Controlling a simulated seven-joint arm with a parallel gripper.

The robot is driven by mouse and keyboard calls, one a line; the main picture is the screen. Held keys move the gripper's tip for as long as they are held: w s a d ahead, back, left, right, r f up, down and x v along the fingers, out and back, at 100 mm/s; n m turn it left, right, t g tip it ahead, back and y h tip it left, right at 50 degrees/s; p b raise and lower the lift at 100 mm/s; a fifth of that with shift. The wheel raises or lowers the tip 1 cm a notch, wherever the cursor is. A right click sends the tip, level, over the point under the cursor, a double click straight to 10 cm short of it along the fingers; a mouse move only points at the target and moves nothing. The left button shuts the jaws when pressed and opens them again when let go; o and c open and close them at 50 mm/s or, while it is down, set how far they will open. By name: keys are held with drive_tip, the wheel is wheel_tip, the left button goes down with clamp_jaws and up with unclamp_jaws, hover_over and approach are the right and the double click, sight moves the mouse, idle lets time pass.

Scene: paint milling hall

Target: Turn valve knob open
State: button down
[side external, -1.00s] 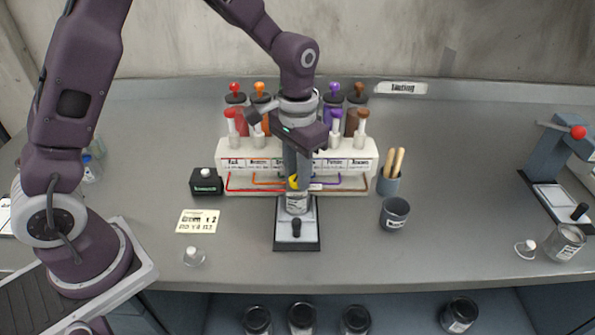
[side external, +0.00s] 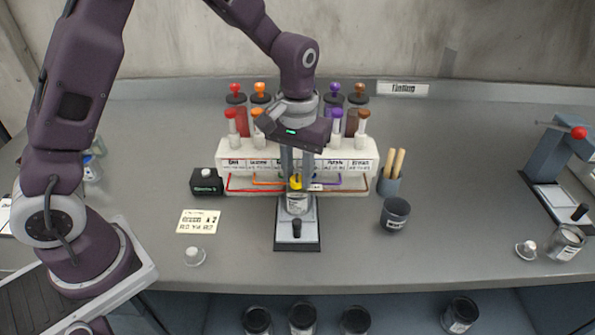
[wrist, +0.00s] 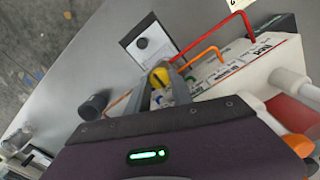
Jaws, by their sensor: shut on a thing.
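A yellow knob (side external: 296,183) sits at the front middle of the white tinting rack (side external: 233,150), just above a labelled can (side external: 297,203). My gripper (side external: 296,177) points down from above, with its two fingers shut on the yellow knob. In the wrist view the yellow knob (wrist: 159,77) shows at the fingertips (wrist: 165,80), partly covered by them. The can stands upright on a small plate (side external: 283,240) with a black knob at its front. The middle of the rack is hidden behind my gripper.
Red, orange, purple and brown canisters stand behind the rack. A note card (side external: 198,221) lies flat. The front of the counter is mostly clear.

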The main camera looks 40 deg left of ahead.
sight(297, 177)
drive_tip(key=c, duration=1.1)
unclamp_jaws()
drive_tip(key=shift+c, duration=0.2)
wheel_tip(297, 177, up, 7)
drive_tip(key=shift+r, duration=0.1)
drive_tip(key=s+a+r+m+t, duration=0.2)
drive_tip(key=s+r+t, duration=0.1)
drive_tip(key=s+r, duration=0.85)
drive_tip(key=s+a+f+m+t, duration=0.1)
drive_tip(key=s+f+m+t, duration=0.1)
drive_tip(key=s, duration=0.9)
drive_tip(key=shift+s+a+t, duration=0.2)
drive_tip(key=shift+a+t, duration=0.1)
